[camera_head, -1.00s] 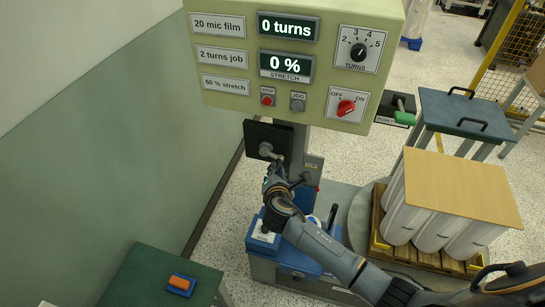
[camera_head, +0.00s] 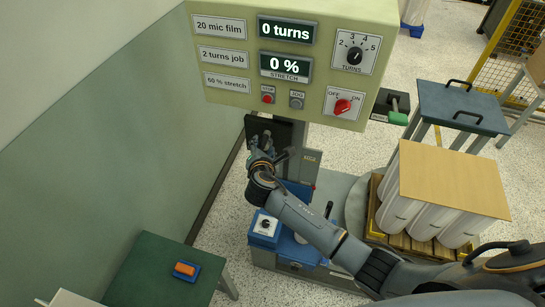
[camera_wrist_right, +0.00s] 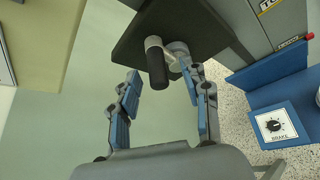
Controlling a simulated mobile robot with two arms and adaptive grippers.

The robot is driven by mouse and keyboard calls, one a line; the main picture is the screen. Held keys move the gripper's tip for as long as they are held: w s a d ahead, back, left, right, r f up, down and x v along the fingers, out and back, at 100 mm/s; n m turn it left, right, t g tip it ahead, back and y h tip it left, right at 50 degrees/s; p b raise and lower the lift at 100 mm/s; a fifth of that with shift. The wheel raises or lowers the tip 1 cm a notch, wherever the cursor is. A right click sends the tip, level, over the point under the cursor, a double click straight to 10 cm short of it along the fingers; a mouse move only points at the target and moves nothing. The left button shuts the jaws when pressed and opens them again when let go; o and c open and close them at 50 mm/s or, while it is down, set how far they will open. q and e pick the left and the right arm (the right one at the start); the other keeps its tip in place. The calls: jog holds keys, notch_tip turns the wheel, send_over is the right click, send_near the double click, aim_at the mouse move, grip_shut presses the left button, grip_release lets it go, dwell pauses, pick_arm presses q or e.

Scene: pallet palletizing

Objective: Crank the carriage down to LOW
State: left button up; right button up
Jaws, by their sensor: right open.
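A black plate (camera_head: 285,132) on the machine's mast carries a crank; its black grip (camera_wrist_right: 156,62) and grey hub (camera_wrist_right: 178,52) show in the right wrist view. My right gripper (camera_head: 261,146) is at the plate in the head view and covers most of the crank. In the right wrist view my right gripper (camera_wrist_right: 163,76) is open, one finger on each side. The black grip shows between the fingertips, with space on both sides and no visible contact. I cannot read a LOW mark. My left gripper is out of view.
The control panel (camera_head: 230,85) reads 0 turns and 0 %. A blue base with a brake knob (camera_head: 266,226) stands below the plate. White rolls under a tan board (camera_head: 452,182) stand on a pallet at right. A green table (camera_head: 150,270) holds an orange item (camera_head: 186,269).

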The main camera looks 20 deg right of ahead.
jog(key=shift+s+d, duration=0.1)
jog(key=shift+s, duration=0.15)
jog(key=s+a, duration=0.1)
jog(key=s, duration=0.1)
jog(key=s+a, duration=0.2)
jog(key=shift+s+a, duration=0.2)
jog(key=shift+s, duration=0.1)
dwell(0.5)
